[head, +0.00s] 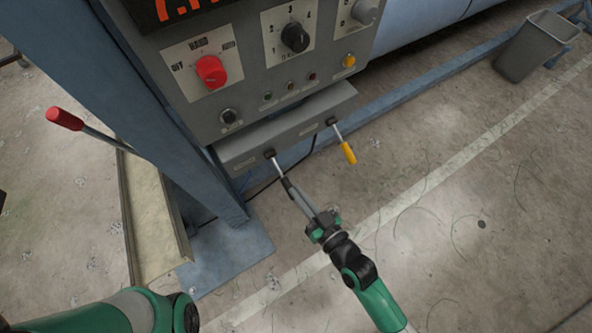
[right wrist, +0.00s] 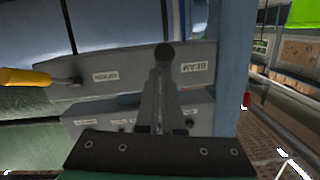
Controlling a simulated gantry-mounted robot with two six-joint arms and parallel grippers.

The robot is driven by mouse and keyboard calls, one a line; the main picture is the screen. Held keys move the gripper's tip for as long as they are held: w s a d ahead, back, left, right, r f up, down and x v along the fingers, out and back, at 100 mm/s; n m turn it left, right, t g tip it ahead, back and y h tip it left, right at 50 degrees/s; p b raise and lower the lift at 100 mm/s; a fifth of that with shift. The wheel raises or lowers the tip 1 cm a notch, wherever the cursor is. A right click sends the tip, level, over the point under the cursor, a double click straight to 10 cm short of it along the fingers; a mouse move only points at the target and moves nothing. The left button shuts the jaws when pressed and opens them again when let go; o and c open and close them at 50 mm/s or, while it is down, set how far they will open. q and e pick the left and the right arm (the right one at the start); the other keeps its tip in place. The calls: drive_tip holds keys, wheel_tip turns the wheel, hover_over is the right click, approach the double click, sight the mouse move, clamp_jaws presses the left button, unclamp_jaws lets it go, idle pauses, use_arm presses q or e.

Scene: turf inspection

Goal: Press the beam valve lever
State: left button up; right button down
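The beam valve lever (head: 276,167) is a thin metal rod. It comes out of the left end of a grey valve box below the control panel and points down and right. In the right wrist view its dark base (right wrist: 164,54) shows beside the "BEAM" label. My right gripper (head: 291,189) lies in line with the lever, its tips at the rod's lower part, and covers the lever's end. In the right wrist view its fingers (right wrist: 162,80) are close together; whether the handle is between them is hidden. My left gripper is out of view; only its green arm shows.
A second lever with a yellow handle (head: 348,153) is on the same valve box (head: 240,150), to the right. A red-knobbed lever (head: 66,119) stands at left by a blue post (head: 125,85). A grey bin (head: 535,48) is at top right. Floor at right is open.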

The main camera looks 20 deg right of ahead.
drive_tip(key=shift+s+f, duration=0.15)
drive_tip(key=shift+f, duration=0.65)
wheel_tip(320, 180, up, 5)
drive_tip(key=s+d+p, duration=0.1)
drive_tip(key=p, duration=0.2)
drive_tip(key=s+d+f+b, duration=0.2)
drive_tip(key=s+d+b, duration=0.1)
drive_tip(key=s, duration=0.6)
drive_tip(key=shift+s+b, duration=0.25)
drive_tip(key=shift+b, duration=0.45)
drive_tip(key=shift+r, duration=0.15)
